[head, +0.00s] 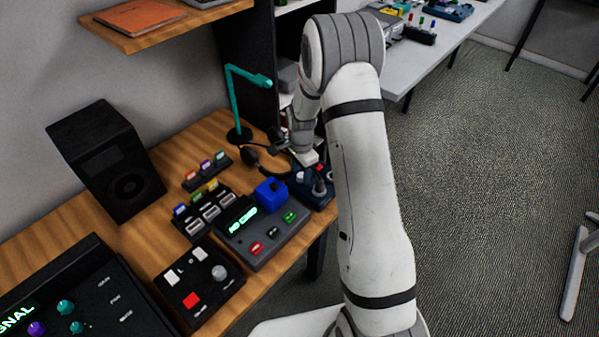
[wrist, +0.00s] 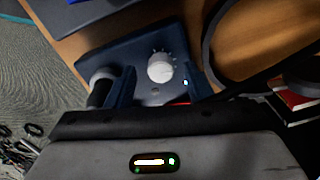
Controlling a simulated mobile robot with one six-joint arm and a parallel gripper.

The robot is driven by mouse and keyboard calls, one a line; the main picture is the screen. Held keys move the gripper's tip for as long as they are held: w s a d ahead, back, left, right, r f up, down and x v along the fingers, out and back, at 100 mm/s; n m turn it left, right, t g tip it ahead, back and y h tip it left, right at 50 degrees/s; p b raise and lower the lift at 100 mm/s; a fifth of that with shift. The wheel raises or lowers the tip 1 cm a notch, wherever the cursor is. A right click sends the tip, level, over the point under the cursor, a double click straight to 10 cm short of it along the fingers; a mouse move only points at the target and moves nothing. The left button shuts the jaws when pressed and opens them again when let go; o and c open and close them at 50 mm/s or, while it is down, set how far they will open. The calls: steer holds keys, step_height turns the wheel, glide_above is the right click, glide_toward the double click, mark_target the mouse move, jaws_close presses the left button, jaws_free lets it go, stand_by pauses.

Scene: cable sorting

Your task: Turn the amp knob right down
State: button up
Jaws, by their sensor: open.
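A dark blue box (head: 323,199) sits near the right edge of the wooden desk. In the wrist view the dark blue box (wrist: 125,55) bears a round white knob (wrist: 161,68) with tick marks around it and a small lit blue light beside it. I take this box to be the amp; no label is readable. My gripper (wrist: 160,90) is open, with its two fingers on either side of the near edge of the knob. I cannot tell whether they touch it. In the head view my gripper (head: 307,157) is small and partly hidden by my arm.
A teal lamp (head: 240,105) and a black headphone-like loop (wrist: 222,45) are close by. A black speaker (head: 105,160) stands farther left.

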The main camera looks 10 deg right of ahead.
steer(key=shift+f, duration=0.55)
steer(key=c, duration=0.9)
steer(key=shift+a, duration=0.3)
steer(key=shift+c, duration=0.5)
steer(key=shift+d, duration=0.25)
